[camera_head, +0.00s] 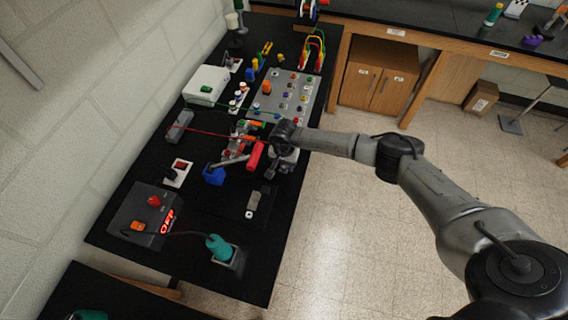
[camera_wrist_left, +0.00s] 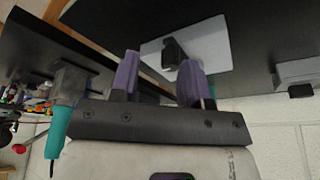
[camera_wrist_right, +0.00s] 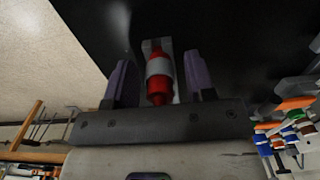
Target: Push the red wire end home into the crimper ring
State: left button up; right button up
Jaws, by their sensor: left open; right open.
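The red wire (camera_head: 205,133) runs across the black bench from a grey box (camera_head: 180,126) towards a cluster of small parts, where its end is too small to make out. Near it lies what looks like the crimper, with a red handle (camera_head: 255,155) and a blue handle (camera_head: 213,174); its ring cannot be made out. My right gripper (camera_head: 283,158) is just right of the red handle. In the right wrist view its fingers (camera_wrist_right: 158,62) are open either side of a red-and-white cylinder (camera_wrist_right: 158,74). My left gripper (camera_wrist_left: 160,65) is open and empty.
A grey panel (camera_head: 272,100) with coloured knobs and a white box (camera_head: 205,85) stand farther back. The bench's front right edge is clear.

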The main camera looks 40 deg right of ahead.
dwell(0.5)
jog(key=c, duration=0.4)
grip_shut()
jog(key=shift+r, duration=0.2)
jog(key=shift+r+p, duration=0.7)
jog(key=shift+r, duration=0.75)
jog(key=shift+r+p, duration=0.75)
jog(key=shift+r, duration=0.6)
jog(key=shift+d, duration=0.1)
